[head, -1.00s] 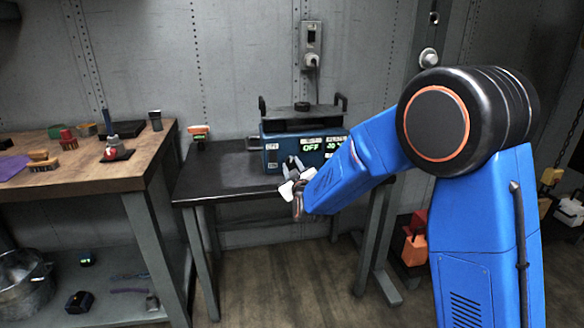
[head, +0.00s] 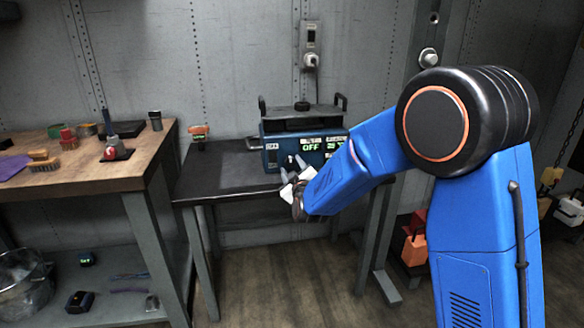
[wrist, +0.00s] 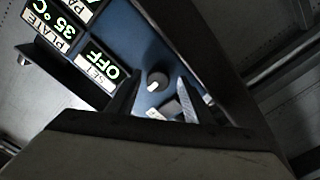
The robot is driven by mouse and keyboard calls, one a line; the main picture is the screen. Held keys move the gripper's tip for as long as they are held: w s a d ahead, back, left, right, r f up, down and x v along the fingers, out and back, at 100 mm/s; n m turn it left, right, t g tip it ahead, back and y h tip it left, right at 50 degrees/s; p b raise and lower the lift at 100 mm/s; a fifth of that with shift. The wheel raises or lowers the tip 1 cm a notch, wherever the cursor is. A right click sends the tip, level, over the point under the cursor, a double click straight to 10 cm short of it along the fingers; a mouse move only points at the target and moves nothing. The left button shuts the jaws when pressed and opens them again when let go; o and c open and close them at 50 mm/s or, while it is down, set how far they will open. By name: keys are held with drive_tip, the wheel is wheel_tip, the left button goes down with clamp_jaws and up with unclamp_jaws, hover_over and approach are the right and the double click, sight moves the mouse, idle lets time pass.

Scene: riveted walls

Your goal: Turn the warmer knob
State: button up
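The warmer (head: 270,153) is a blue box with a black top and handles, standing on the dark bench. Its front has green-lit displays; the SET display (wrist: 104,63) reads OFF and the PLATE display (wrist: 68,30) reads 35 °C in the wrist view. The warmer knob (wrist: 157,82) is small, round and grey with a pale mark, on the blue front panel. My gripper (head: 292,170) is at the warmer's front. In the wrist view my gripper (wrist: 159,78) is open, with the knob showing between its fingers; I cannot tell whether they touch it.
The dark bench (head: 215,179) has free room left of the warmer, with a small orange-topped item (head: 199,132) at the back. A wooden workbench (head: 105,178) with brushes and tools stands at left. A wall outlet (head: 311,45) is behind the warmer.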

drive_tip(key=shift+r, duration=0.15)
drive_tip(key=shift+s, duration=0.35)
drive_tip(key=v, duration=1.6)
drive_tip(key=shift+s+d, duration=0.2)
drive_tip(key=shift+s, duration=0.1)
